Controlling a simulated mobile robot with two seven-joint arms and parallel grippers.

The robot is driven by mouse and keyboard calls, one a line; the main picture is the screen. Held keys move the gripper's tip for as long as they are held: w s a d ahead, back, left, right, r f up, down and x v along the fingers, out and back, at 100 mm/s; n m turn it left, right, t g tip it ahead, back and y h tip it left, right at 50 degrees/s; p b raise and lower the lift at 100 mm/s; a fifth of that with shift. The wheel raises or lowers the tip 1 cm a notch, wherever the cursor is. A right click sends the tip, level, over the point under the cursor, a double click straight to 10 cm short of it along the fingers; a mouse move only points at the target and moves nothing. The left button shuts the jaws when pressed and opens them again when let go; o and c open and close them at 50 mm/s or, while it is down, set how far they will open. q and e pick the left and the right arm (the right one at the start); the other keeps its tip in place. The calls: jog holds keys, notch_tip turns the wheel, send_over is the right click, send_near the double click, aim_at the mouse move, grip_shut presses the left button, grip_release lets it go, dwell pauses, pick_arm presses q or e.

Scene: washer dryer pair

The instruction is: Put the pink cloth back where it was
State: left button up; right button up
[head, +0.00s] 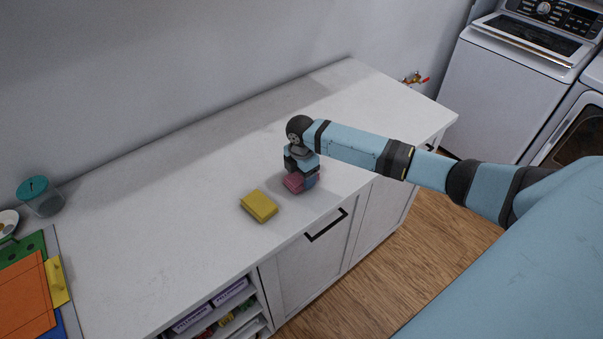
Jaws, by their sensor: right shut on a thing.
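The pink cloth (293,183) is at my right gripper (301,183), near the front edge of the white counter (180,210). My right gripper points down and is shut on the pink cloth, and its fingers hide part of it. I cannot tell whether the cloth touches the counter. A folded yellow cloth (259,206) lies on the counter just left of the pink one, with a small gap between them. My left gripper is not in view.
A teal-lidded jar (40,196) and colored boards (25,295) are at the counter's left end. A washer (500,90) stands beyond its right end. A drawer handle (326,225) juts from the front. The counter's middle and right end are clear.

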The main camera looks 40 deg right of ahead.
jog(key=o, duration=0.9)
jog(key=shift+f, duration=0.1)
notch_tip(320, 180, up, 12)
jog(key=shift+w+r+b, duration=0.1)
jog(key=shift+r+b, duration=0.05)
jog(key=shift+b, duration=0.4)
